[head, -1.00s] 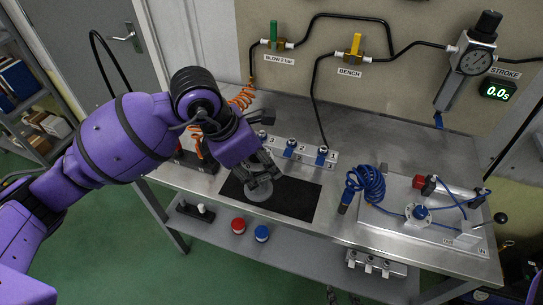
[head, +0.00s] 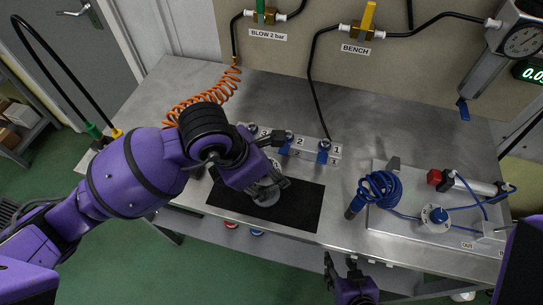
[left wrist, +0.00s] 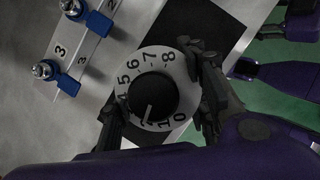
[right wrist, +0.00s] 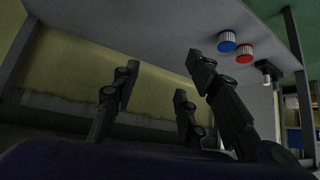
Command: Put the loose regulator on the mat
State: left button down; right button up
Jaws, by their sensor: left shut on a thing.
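A round pale grey dial with printed numbers and a black centre knob, which looks like the loose regulator (left wrist: 179,122), is between the fingers of my left gripper (left wrist: 160,105). That gripper is shut on it. In the head view the regulator (head: 266,197) is over the black mat (head: 303,207), left of the mat's middle. I cannot tell whether it touches the mat. My right gripper (head: 346,268) is in front of the bench's front edge, below the top. In the right wrist view (right wrist: 170,85) its fingers are spread and empty.
A manifold (head: 309,148) with several numbered blue valves stands just behind the mat. A blue coiled hose (head: 380,188) and a plate with a round fitting (head: 436,216) are to the right. An orange coil (head: 204,93) lies behind left. Red (right wrist: 245,53) and blue (right wrist: 227,42) caps sit lower.

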pick_arm(q)
jog(key=shift+s+r, duration=0.15)
jog(key=shift+d, duration=0.1)
jog(key=c, duration=1.1)
grip_release()
jog(key=shift+o, duration=0.3)
jog(key=shift+r, duration=0.15)
jog(key=v, duration=1.1)
jog(key=shift+r+p, duration=0.3)
jog(key=shift+p, duration=0.15)
pick_arm(e)
jog(key=shift+w+a+r, duration=0.15)
jog(key=shift+w+r, duration=0.35)
jog(key=shift+r, duration=0.1)
jog(key=shift+s, duration=0.1)
